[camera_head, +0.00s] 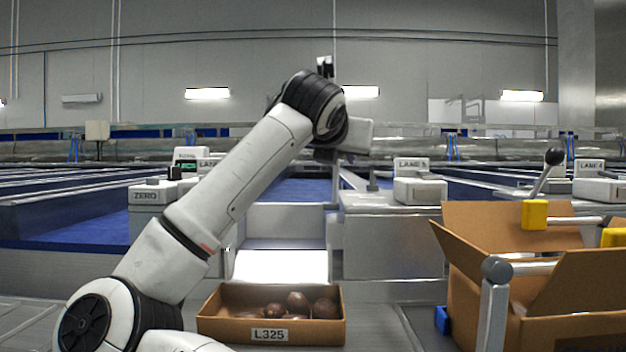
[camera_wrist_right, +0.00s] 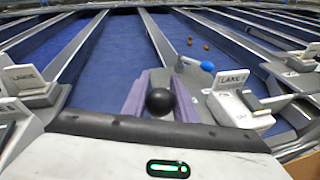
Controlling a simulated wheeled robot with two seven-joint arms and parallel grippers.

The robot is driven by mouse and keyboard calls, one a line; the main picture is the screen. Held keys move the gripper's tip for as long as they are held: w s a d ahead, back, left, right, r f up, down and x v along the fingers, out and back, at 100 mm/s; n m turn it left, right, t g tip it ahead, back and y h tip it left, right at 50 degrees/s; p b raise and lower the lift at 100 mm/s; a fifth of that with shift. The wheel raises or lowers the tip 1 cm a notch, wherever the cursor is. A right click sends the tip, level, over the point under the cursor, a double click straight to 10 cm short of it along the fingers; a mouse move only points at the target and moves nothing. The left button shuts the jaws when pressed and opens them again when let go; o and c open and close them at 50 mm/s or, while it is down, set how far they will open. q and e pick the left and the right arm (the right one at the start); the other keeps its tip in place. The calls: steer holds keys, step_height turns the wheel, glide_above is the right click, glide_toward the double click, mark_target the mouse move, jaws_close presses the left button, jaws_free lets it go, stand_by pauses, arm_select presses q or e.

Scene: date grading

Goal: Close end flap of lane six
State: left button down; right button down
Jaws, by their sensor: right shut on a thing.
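My right gripper (camera_wrist_right: 158,84) shows in the right wrist view with a purple finger on each side of a round black knob (camera_wrist_right: 159,102), and it is shut on it. Beyond it a blue lane belt (camera_wrist_right: 115,48) runs away between two signs. The right sign (camera_wrist_right: 232,78) reads LANE, its number too small to be sure of. In the head view an arm of mine reaches up over the middle lane (camera_head: 297,190); its fingertips are hidden behind its wrist. I cannot pick out the end flap behind the arm. My left gripper is not in view.
A low cardboard box (camera_head: 215,320) marked L325 holds several brown dates below a bright white chute (camera_head: 280,265). An open carton (camera_head: 570,332) stands at right, behind grey rods with yellow blocks (camera_head: 535,214). Another black-knobbed lever (camera_head: 553,157) stands at the right lane.

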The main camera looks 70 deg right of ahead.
steer(key=shift+s+a+b, duration=0.35)
steer(key=shift+a+b, duration=0.35)
steer(key=shift+a, duration=0.15)
steer(key=c, duration=1.8)
jaws_free()
steer(key=shift+c, duration=0.2)
steer(key=o, duration=0.4)
steer(key=shift+s+a+r, duration=0.1)
steer(key=shift+a+r, duration=0.05)
steer(key=shift+r, duration=0.05)
steer(key=shift+f, duration=0.2)
steer(key=p+v, duration=0.1)
steer(key=v, duration=0.9)
steer(key=shift+a, duration=0.1)
